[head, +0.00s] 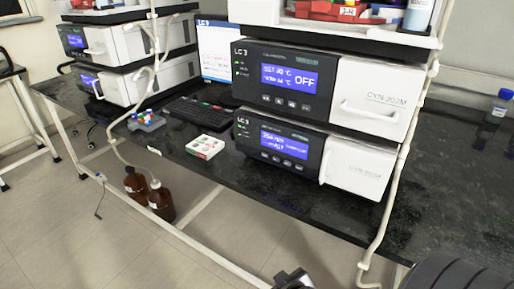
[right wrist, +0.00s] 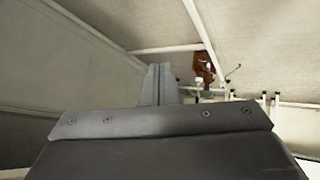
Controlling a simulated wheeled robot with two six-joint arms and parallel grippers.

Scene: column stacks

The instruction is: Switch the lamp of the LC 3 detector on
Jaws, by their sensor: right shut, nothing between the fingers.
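The LC 3 detector (head: 315,155) is the lower unit of the near stack in the head view. It has a black front with a blue screen (head: 284,145), a row of small buttons (head: 284,160) and a white door at right. Its screen text is too small to read surely. My right gripper (right wrist: 158,72) shows in the right wrist view as grey fingers, shut and empty, above the floor and away from the detector. A dark part of mine shows at the bottom edge of the head view. My left gripper cannot be made out.
A column oven (head: 325,85) reading OFF sits on the detector. A white box (head: 205,147), keyboard (head: 200,110) and vial rack (head: 146,121) lie left on the bench (head: 270,192). Brown bottles (head: 160,200) stand below. A pale tube hangs at the stack's right.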

